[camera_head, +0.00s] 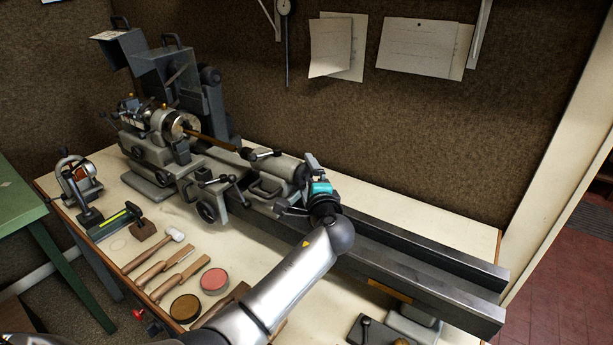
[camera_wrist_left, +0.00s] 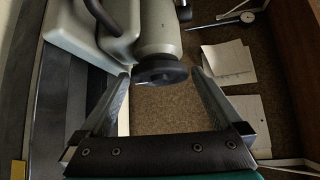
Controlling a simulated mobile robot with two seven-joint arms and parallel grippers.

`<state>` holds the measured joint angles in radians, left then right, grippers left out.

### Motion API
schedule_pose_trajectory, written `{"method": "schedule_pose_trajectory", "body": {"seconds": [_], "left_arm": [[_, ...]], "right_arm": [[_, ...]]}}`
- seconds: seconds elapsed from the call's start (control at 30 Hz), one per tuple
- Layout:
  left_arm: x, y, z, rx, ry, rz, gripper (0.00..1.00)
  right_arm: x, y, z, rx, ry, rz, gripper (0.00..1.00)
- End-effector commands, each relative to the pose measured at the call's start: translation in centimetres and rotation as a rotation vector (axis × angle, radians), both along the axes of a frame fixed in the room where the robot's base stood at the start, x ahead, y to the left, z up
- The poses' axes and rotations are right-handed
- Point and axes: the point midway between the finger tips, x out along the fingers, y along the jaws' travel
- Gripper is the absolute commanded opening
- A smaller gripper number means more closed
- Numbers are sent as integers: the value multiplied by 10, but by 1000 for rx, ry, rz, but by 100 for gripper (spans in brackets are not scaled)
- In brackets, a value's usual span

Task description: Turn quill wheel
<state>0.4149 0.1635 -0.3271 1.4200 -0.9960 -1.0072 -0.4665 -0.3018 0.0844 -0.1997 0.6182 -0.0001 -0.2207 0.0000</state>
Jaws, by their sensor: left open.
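The quill wheel (camera_wrist_left: 162,73) is a dark round handwheel on the end of the grey tailstock (camera_wrist_left: 160,28) in the left wrist view. My left gripper (camera_wrist_left: 161,76) is open, with one finger on each side of the wheel and visible gaps between. I cannot tell how far the fingertips reach past the rim. In the head view my left gripper (camera_head: 298,186) is at the right end of the tailstock (camera_head: 273,167), and the gripper hides the wheel there. My right gripper is not in view.
The lathe bed (camera_head: 430,268) runs right from the tailstock. A carriage handwheel (camera_head: 211,205) is to its left. A mallet (camera_head: 173,234), wooden-handled tools and round tins (camera_head: 214,280) lie at the front of the bench. Papers (camera_head: 418,45) hang on the wall behind.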

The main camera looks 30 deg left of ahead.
Motion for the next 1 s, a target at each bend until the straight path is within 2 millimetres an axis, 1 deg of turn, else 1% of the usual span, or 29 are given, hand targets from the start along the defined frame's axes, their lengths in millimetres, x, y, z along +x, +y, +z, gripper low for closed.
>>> {"method": "schedule_pose_trajectory", "body": {"seconds": [0.1, 0.2, 0.53, 1.0], "left_arm": [[8, 6, -2, 0, 0, 0, 100], [11, 9, -2, -1, 0, 0, 100], [12, 10, -2, -1, 0, 0, 100], [12, 9, -2, -1, 0, 0, 47]], "right_arm": [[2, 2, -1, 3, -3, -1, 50], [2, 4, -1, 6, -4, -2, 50], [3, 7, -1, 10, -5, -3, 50], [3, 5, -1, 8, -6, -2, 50]]}}
